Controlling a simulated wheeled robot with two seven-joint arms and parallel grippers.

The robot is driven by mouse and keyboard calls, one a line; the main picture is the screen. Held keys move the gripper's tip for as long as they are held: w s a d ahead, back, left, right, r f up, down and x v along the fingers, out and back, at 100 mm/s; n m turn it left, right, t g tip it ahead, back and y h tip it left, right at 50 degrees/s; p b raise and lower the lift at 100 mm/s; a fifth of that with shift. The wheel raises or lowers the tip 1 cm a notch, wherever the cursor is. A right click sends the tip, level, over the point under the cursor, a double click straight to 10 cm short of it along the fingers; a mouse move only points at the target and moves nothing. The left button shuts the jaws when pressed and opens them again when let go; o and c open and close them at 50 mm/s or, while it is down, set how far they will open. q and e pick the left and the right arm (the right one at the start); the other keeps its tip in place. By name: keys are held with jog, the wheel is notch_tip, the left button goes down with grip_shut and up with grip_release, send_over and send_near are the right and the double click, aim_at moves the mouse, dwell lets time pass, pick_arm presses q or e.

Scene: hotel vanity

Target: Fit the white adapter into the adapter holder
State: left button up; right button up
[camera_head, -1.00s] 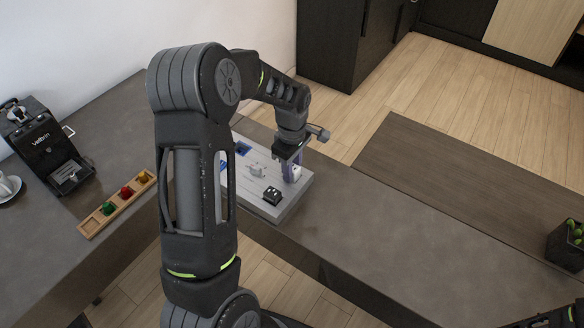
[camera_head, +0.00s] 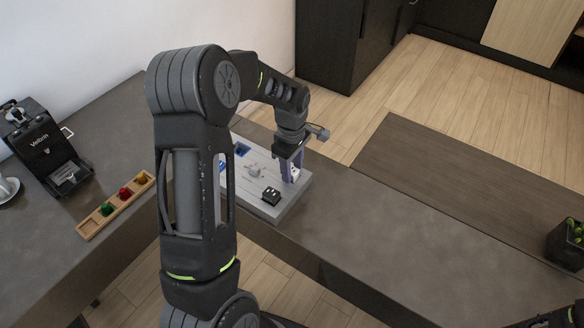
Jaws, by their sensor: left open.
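The grey adapter holder board (camera_head: 240,192) lies on the counter, partly hidden by my left arm. A small white piece (camera_head: 255,172), which looks like the white adapter, is on the middle of the board. It is too small to tell how it sits there. A black adapter (camera_head: 271,195) is near the board's front edge. My left gripper (camera_head: 291,175) has purple fingers pointing down over the board's right part, to the right of the white piece. It is open. A small whitish patch shows by its fingertips; I cannot tell what it is. My right gripper is out of view.
Blue parts (camera_head: 242,149) show at the board's back left. A wooden tray (camera_head: 117,206) with green, red and yellow pieces and a black coffee machine (camera_head: 47,150) stand on the left.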

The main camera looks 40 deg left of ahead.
pick_arm(q)
jog(key=shift+s+f+g, duration=0.3)
jog(key=shift+s+f, duration=0.35)
jog(key=shift+f, duration=0.1)
jog(key=shift+w+r, duration=0.1)
jog(key=shift+r, duration=0.35)
jog(key=r, duration=0.8)
jog(key=shift+w+r, duration=0.2)
jog(key=shift+w, duration=0.2)
